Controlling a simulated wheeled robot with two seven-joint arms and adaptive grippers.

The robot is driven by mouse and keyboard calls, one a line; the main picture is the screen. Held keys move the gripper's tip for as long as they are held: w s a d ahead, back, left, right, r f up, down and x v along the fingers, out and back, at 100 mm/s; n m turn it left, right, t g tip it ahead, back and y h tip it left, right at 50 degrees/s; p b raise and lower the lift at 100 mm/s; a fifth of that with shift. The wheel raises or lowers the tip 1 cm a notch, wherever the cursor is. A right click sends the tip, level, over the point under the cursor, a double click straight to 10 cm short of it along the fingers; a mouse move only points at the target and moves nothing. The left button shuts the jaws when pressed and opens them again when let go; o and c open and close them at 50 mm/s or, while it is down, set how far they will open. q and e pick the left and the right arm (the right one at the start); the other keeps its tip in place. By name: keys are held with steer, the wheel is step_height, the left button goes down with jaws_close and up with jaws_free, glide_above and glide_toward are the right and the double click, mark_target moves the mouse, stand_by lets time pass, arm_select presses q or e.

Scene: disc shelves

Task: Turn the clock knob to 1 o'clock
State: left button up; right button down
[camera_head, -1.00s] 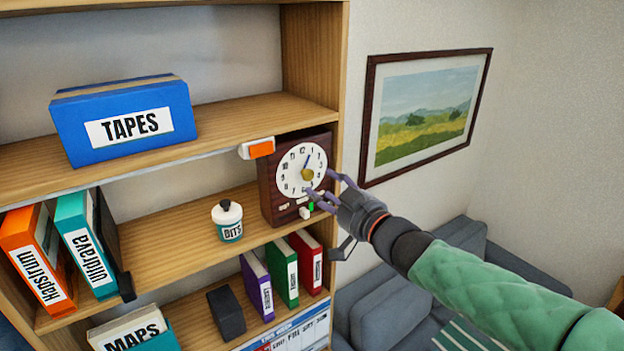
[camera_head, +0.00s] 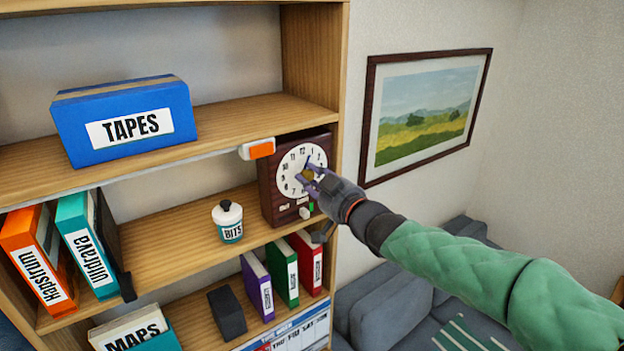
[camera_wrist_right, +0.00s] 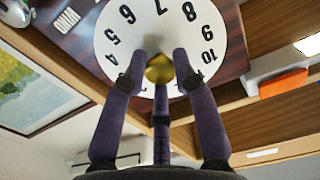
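The clock (camera_head: 270,208) is a dark wooden box with a white dial (camera_head: 289,165), standing at the right end of the middle shelf. A yellow-gold knob (camera_head: 307,174) sits at the dial's centre; it also shows in the right wrist view (camera_wrist_right: 160,68). Contact with the knob is unclear. My left gripper is out of view.
A BITS jar (camera_head: 228,222) stands left of the clock. A blue TAPES box (camera_head: 124,118) is on the upper shelf. A framed picture (camera_head: 425,115) hangs on the right wall.

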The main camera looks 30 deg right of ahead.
steer(key=shift+f+m, duration=0.2)
steer(key=shift+m, duration=0.2)
steer(key=c, duration=1)
jaws_free()
steer(key=shift+r, duration=0.1)
steer(key=s, duration=0.8)
steer(key=s+d, duration=0.1)
steer(key=s, duration=0.3)
